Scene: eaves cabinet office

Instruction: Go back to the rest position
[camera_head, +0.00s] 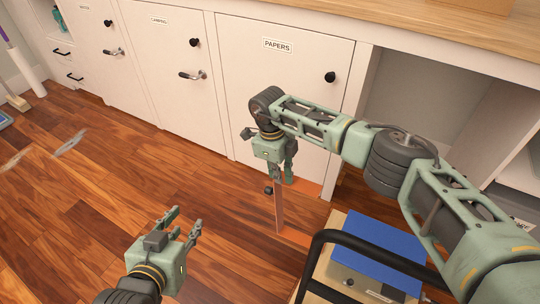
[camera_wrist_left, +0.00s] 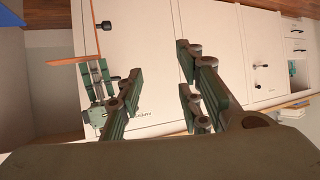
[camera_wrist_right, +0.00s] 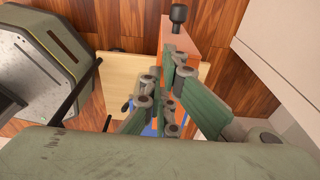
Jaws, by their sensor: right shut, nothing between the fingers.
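In the head view my left gripper (camera_head: 188,222) is low at the left-centre, over the wood floor. Its fingers are apart with nothing between them. The left wrist view also shows these fingers spread (camera_wrist_left: 155,75), with white cabinet fronts behind. My right gripper (camera_head: 288,172) hangs pointing down in front of the PAPERS cabinet door (camera_head: 285,95). Its fingers are together and empty. The right wrist view shows these closed fingers (camera_wrist_right: 165,95) above a narrow orange panel (camera_wrist_right: 180,45) with a black knob. I cannot tell whether the fingers touch the panel.
The orange panel (camera_head: 279,205) stands out from the cabinet under my right gripper. A wooden surface (camera_head: 333,230) with a blue flat item (camera_head: 375,235) and a black bar (camera_head: 322,240) lies at the lower right. A wooden countertop (camera_head: 440,30) runs above the cabinets.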

